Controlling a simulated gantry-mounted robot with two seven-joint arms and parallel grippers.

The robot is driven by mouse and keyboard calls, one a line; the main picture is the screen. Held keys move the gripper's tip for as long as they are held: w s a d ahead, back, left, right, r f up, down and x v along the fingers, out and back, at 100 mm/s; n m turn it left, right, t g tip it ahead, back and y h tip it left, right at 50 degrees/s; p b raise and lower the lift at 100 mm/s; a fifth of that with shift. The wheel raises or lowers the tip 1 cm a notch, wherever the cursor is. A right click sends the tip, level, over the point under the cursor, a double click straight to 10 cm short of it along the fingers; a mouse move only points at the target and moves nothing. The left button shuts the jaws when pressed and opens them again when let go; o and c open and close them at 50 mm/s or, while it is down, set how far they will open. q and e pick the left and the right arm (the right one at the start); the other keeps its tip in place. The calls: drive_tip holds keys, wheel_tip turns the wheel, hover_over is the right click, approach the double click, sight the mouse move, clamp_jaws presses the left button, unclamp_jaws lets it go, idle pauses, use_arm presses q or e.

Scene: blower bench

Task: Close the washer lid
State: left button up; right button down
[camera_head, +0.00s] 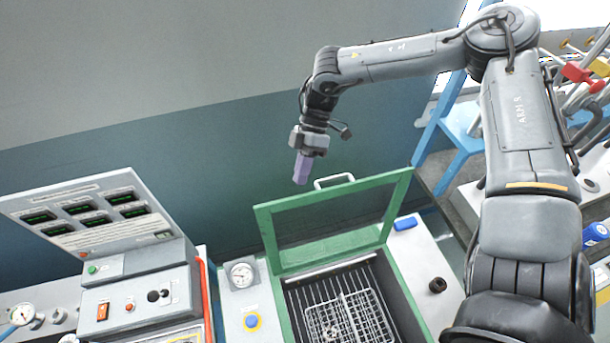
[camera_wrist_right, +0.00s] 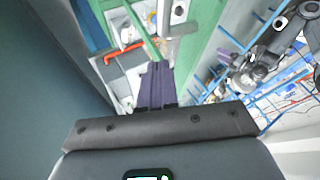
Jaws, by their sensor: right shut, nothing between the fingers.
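The washer lid (camera_head: 325,251) is a green frame with a dark see-through pane, standing raised and tilted at the back of the washer opening. A pale handle (camera_head: 334,181) sits on its upper edge. Below it the washer tub (camera_head: 389,290) is open, with a wire rack (camera_head: 350,318) inside. My right gripper (camera_head: 301,175), with purple fingers, is shut and empty, pointing down just above and behind the lid's upper left edge, apart from the handle. In the right wrist view its fingers (camera_wrist_right: 155,85) are together, with a green bar (camera_wrist_right: 141,28) beyond them. My left gripper is not in view.
A control box with displays (camera_head: 92,217) stands left of the washer. A blue block (camera_head: 405,223) and a dark knob (camera_head: 437,285) are on the right. A blue ladder-like frame (camera_head: 460,135) stands behind.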

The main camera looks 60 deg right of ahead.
drive_tip(key=shift+s+a+r+p, duration=0.25)
drive_tip(key=shift+s+a+p, duration=0.25)
drive_tip(key=shift+s+a, duration=0.45)
drive_tip(key=shift+s+d, duration=0.1)
